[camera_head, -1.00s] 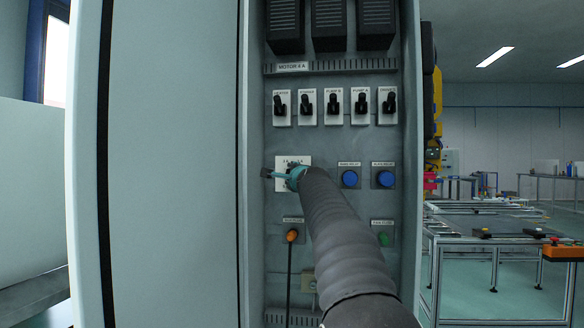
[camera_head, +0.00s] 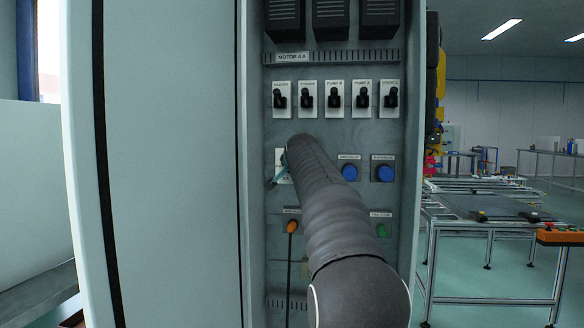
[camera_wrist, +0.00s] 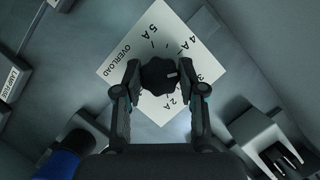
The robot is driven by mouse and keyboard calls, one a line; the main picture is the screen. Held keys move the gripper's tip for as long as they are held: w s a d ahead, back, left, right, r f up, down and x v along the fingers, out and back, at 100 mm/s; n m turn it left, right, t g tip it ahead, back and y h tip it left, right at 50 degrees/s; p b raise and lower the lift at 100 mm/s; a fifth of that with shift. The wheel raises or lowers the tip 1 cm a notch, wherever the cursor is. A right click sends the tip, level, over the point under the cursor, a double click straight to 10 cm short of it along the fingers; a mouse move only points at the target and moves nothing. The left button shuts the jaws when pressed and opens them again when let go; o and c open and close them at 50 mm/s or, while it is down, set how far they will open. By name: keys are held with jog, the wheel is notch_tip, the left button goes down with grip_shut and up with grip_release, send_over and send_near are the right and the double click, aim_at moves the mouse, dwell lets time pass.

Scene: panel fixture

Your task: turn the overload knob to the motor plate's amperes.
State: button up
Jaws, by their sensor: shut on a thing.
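The black overload knob (camera_wrist: 157,77) sits on a white dial plate (camera_wrist: 120,69) in the wrist view. The plate reads OVERLOAD, with 5 A, 4 A and 2 A legible; the 3 A mark is partly covered by a finger. The knob's white mark faces right in that view, towards the 3 A side. My gripper (camera_wrist: 159,73) is shut on the knob, one finger on each side. In the head view my arm hides the knob and most of the dial plate (camera_head: 280,160). The motor plate (camera_head: 291,57) above appears to read MOTOR 4 A.
A row of black toggle switches (camera_head: 334,100) is above my arm. Two blue buttons (camera_head: 349,172) (camera_head: 385,173) are right of it. An orange knob (camera_head: 292,226) and a green button (camera_head: 381,230) are lower. The cabinet side wall (camera_head: 411,150) bounds the right.

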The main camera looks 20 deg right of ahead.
jog(key=n+g+h, duration=0.1)
jog(key=n, duration=0.1)
jog(key=n+g, duration=0.1)
jog(key=n, duration=0.1)
jog(key=shift+a+h, duration=0.1)
jog(key=shift+h, duration=0.3)
jog(key=shift+f, duration=0.1)
dwell(0.4)
jog(key=o, duration=1.1)
jog(key=shift+o, duration=0.2)
jog(key=v, duration=1.2)
